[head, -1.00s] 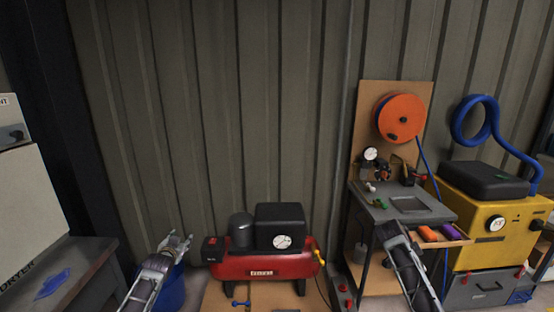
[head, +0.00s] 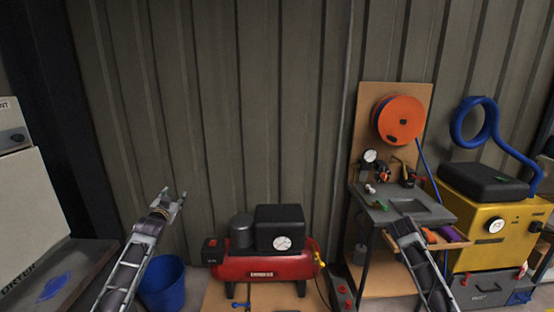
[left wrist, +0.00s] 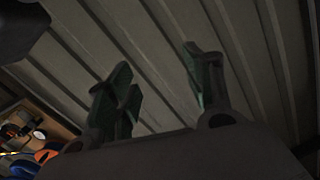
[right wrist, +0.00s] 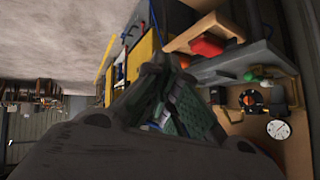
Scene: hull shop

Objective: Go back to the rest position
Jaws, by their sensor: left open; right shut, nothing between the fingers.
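My left gripper (head: 174,199) is raised in front of the ribbed wall, left of the red compressor. Its fingers are apart and empty; they also show spread in the left wrist view (left wrist: 160,88), with bare wall beyond. My right arm comes up at the lower right of the head view, in front of the grey bench, and its gripper is hard to make out there. In the right wrist view the right gripper (right wrist: 165,85) has its fingers together with nothing seen between them.
A red compressor (head: 262,268) stands on a wooden board. A blue bucket (head: 162,285) is beside my left forearm. A grey bench (head: 372,212) with small parts, an orange hose reel (head: 399,121) and a yellow machine (head: 490,235) are at right. A grey table (head: 75,262) is at left.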

